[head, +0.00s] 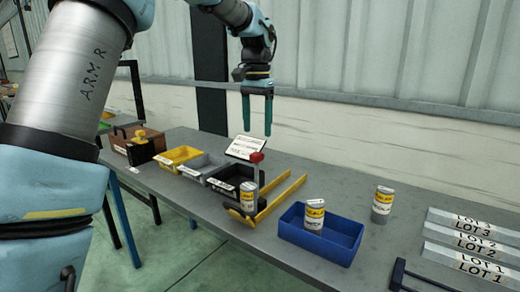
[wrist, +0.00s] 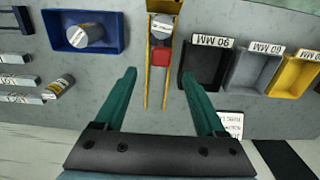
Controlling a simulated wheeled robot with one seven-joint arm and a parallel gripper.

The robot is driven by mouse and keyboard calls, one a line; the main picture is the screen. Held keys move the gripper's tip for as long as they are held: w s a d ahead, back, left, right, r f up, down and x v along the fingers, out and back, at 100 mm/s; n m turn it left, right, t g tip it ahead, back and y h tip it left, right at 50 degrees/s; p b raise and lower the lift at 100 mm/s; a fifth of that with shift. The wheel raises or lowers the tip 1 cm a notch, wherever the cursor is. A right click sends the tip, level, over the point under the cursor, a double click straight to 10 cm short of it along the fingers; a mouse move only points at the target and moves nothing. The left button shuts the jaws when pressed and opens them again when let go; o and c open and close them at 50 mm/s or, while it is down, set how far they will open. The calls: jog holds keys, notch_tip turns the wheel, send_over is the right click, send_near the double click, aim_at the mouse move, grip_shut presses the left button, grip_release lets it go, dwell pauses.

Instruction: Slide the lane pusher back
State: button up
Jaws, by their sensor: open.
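The lane pusher shows a red knob (head: 257,157) on a pale post, between two yellow lane rails (head: 287,192). In the wrist view the red knob (wrist: 161,54) sits between the rails, close behind a can (wrist: 161,28). That can, with a yellow and white label, also shows in the head view (head: 248,197) at the lane's front end. My gripper (head: 257,120) is open and empty, fingers pointing down, above the table beyond the knob. In the wrist view its green fingertips (wrist: 159,74) are spread either side of the lane, apart from the knob.
Right of the lane, a blue bin (head: 290,235) holds a can (head: 314,215); another can (head: 382,204) stands behind. Black (head: 228,180), grey (head: 203,168) and yellow (head: 180,156) bins stand left. A white card (head: 245,148) is behind. LOT strips (head: 470,243) lie far right.

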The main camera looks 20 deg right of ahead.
aim_at(256, 154)
notch_tip(256, 154, down, 8)
jog(key=shift+w+a+r+p, duration=0.1)
jog(key=shift+r+p, duration=0.05)
jog(key=shift+p, duration=0.45)
grip_shut()
dwell(1.1)
